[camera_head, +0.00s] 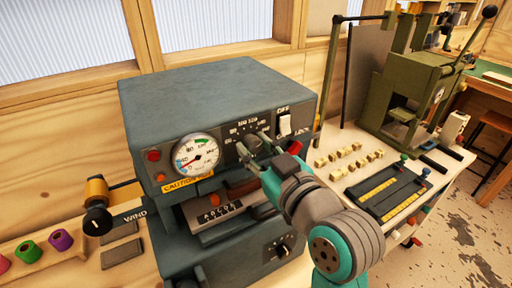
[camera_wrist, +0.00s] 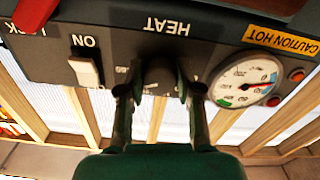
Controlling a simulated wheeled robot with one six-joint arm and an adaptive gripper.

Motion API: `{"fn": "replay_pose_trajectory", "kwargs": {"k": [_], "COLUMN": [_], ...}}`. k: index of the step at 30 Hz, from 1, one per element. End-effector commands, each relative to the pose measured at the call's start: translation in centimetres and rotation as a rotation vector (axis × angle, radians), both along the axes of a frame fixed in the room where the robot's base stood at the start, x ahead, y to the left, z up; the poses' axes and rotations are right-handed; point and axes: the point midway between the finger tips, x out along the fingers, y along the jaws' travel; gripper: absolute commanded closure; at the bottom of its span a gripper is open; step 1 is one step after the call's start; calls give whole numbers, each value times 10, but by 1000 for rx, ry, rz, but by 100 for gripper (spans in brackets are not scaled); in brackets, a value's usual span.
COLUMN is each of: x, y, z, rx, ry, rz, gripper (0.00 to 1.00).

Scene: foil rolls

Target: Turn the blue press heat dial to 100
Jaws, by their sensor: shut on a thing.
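The blue press (camera_head: 215,95) stands on the bench with its front panel facing me. Its dark heat dial (camera_wrist: 159,72) sits under the HEAT label in the upside-down wrist view. A scale of white numbers (camera_head: 243,126) arcs above the dial in the head view; the digits are small and partly covered. My gripper (camera_head: 255,147) reaches the panel from the lower right, and its two fingers (camera_wrist: 158,92) are shut on the dial from either side. The fingers hide much of the dial, and I cannot tell which number it points to.
A round gauge (camera_head: 196,155) is left of the dial. A white switch (camera_head: 285,125) and a red lock lever (camera_head: 295,147) are close on its right. Gold type pieces (camera_head: 345,157) and a green press (camera_head: 405,95) stand further right. Coloured foil rolls (camera_head: 28,251) lie left.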

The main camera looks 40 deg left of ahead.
Motion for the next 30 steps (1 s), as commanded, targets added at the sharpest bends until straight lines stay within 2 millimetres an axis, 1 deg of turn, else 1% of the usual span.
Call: {"fn": "replay_pose_trajectory", "kwargs": {"k": [30], "x": [1], "y": [-1], "z": [0], "rx": [-366], "ry": [-881], "rz": [1], "gripper": [100]}}
